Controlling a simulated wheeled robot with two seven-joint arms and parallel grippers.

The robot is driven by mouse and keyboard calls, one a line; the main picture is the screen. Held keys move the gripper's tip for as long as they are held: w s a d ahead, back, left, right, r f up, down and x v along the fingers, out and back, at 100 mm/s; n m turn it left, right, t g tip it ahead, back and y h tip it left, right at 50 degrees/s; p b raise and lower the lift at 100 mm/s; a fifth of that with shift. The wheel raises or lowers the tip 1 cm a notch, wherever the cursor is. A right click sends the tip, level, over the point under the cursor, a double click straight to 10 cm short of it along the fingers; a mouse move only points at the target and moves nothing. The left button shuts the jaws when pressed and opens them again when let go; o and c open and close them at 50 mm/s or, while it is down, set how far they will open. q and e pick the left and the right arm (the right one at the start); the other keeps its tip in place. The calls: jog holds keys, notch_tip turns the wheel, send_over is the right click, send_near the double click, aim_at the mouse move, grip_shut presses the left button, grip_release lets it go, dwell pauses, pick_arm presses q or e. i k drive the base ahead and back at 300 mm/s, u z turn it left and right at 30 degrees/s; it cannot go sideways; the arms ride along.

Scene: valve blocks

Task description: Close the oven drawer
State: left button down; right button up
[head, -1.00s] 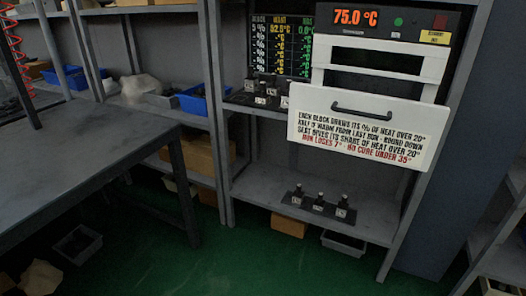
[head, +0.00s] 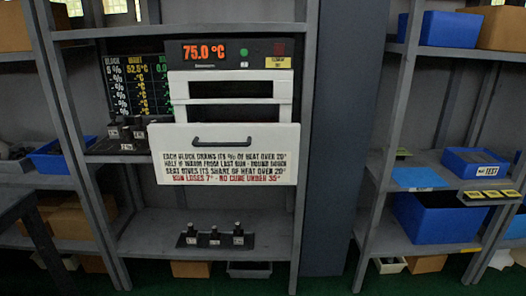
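The oven (head: 231,80) stands in the middle shelf unit, with an orange 75.0 °C readout on its dark top panel. Its drawer (head: 225,172) has a white front with printed text and a dark bar handle (head: 235,142). The drawer front looks larger than the oven body and stands forward of it, so the drawer appears pulled out. A dark gap (head: 234,113) shows above the front. The drawer's inside is hidden behind its front. Neither of my grippers is in view, and nothing touches the handle.
Valve blocks stand on a dark rack (head: 215,239) on the lower shelf and on another rack (head: 122,147) left of the drawer. A table corner (head: 22,208) is at the left edge. Shelves with blue bins (head: 437,217) stand at right.

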aim_at(221, 153)
jog(key=z, duration=0.35)
jog(key=i, duration=1.05)
jog(key=u, duration=0.25)
